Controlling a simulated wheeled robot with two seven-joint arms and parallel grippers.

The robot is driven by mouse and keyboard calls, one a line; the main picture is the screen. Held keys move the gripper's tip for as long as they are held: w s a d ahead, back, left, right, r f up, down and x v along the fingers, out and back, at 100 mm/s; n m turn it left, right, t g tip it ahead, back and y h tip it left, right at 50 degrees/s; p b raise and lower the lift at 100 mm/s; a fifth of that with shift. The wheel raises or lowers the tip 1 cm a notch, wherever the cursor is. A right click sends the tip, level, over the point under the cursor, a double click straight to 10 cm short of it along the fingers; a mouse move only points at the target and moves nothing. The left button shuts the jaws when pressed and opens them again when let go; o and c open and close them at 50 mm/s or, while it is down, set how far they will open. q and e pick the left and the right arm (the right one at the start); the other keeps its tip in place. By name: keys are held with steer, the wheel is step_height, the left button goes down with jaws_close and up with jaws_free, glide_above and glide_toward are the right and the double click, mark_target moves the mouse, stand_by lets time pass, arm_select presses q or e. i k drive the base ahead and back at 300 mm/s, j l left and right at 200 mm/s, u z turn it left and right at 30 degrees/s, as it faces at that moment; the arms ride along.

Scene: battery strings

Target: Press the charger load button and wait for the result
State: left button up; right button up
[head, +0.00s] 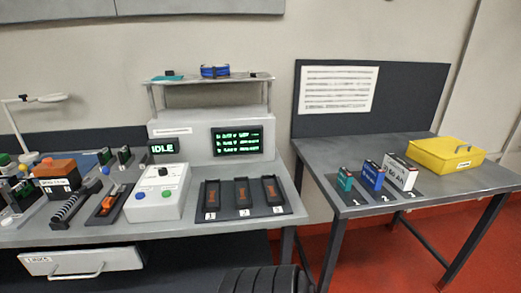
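A white charger box (181,203) stands on the left bench (120,235). Its top has a dark dial (163,171), a blue button (138,196) and a green button (167,194). I cannot read which one is the load button. Behind it a small display (163,147) reads IDLE in green. A larger screen (237,141) to its right shows several lines of green text, too small to read. Neither of my grippers is in view.
Three numbered dark trays (274,190) lie right of the charger. An orange-topped unit (55,169) and a coil (75,203) are to its left. The right table (440,185) holds three numbered batteries (372,176) and a yellow case (440,152). A gap separates the tables.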

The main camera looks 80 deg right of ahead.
mark_target(139, 195)
steer(key=z, duration=2.3)
